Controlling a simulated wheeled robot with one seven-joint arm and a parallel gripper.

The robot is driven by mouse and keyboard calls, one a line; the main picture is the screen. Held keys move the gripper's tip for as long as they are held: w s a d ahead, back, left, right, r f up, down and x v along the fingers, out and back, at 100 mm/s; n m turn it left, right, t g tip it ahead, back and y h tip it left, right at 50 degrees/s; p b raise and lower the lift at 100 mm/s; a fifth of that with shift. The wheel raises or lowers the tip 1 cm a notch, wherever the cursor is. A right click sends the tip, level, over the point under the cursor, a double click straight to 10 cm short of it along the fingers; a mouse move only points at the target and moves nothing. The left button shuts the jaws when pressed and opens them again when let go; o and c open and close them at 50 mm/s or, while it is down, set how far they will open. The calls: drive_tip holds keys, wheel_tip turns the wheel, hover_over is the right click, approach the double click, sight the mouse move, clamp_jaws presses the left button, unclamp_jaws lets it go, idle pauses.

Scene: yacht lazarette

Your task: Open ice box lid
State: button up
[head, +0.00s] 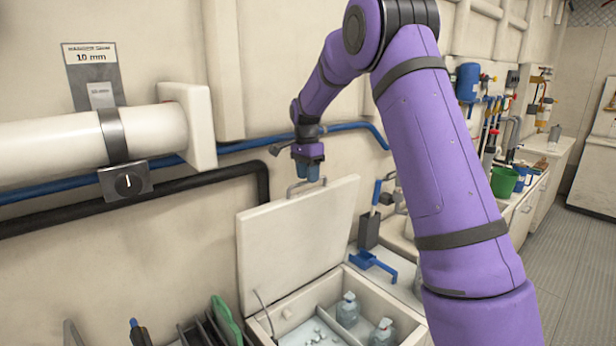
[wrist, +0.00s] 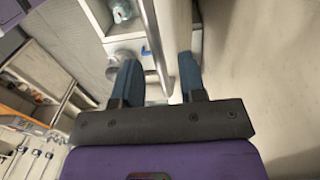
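The ice box (head: 372,291) is a cream box at the lower middle of the head view. Its lid (head: 295,240) stands raised, close to upright, at the back left of the opening. A metal bar handle (head: 303,187) sits at the lid's top edge. My gripper (head: 308,174) is just above this handle, pointing down. In the wrist view the two blue fingers of my gripper (wrist: 160,75) are apart. The metal handle (wrist: 154,40) runs between them in the picture; I cannot tell whether they touch it. Nothing is clamped.
Bottles (head: 347,310) and ice sit inside the open box. A white pipe (head: 60,145) and a black hose (head: 150,188) run along the wall at left. A green bucket (head: 503,182) stands farther right.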

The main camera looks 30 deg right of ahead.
drive_tip(key=shift+f, duration=0.35)
drive_tip(key=shift+c, duration=0.5)
clamp_jaws()
drive_tip(key=s+d+f+t, duration=0.1)
drive_tip(key=s, duration=0.6)
drive_tip(key=shift+s+d+f+t, duration=0.2)
drive_tip(key=shift+s+d+t, duration=0.1)
drive_tip(key=shift+t, duration=0.1)
drive_tip(key=shift+o, duration=0.5)
unclamp_jaws()
wheel_tip(320, 180, up, 11)
drive_tip(key=s, duration=0.1)
